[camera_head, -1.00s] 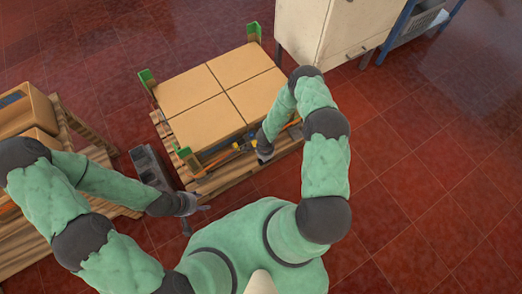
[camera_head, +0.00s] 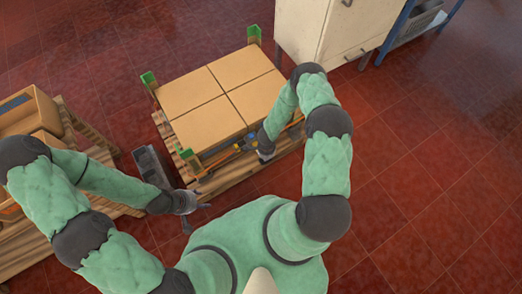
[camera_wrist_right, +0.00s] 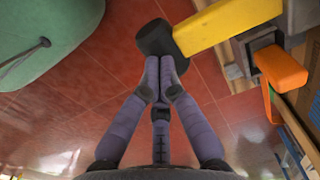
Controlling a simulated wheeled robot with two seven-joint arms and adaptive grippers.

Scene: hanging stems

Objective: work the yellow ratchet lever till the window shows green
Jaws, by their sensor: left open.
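The yellow ratchet lever (camera_wrist_right: 228,22) comes in from the top right of the right wrist view and ends in a black grip (camera_wrist_right: 160,38). My right gripper (camera_wrist_right: 160,78) has its fingertips together just below that grip; I cannot tell whether they touch it. An orange part (camera_wrist_right: 280,68) sits beside the lever. In the head view the lever (camera_head: 237,147) is small, at the front of the loaded pallet, next to my right gripper (camera_head: 265,152). The window and its colour cannot be made out. My left gripper (camera_head: 198,208) is open and empty, left of the lever.
Several cardboard boxes (camera_head: 225,88) lie on the wooden pallet (camera_head: 237,180), with green corner pieces (camera_head: 149,78). A grey block-like object (camera_head: 151,167) stands left of it. The floor at right is clear.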

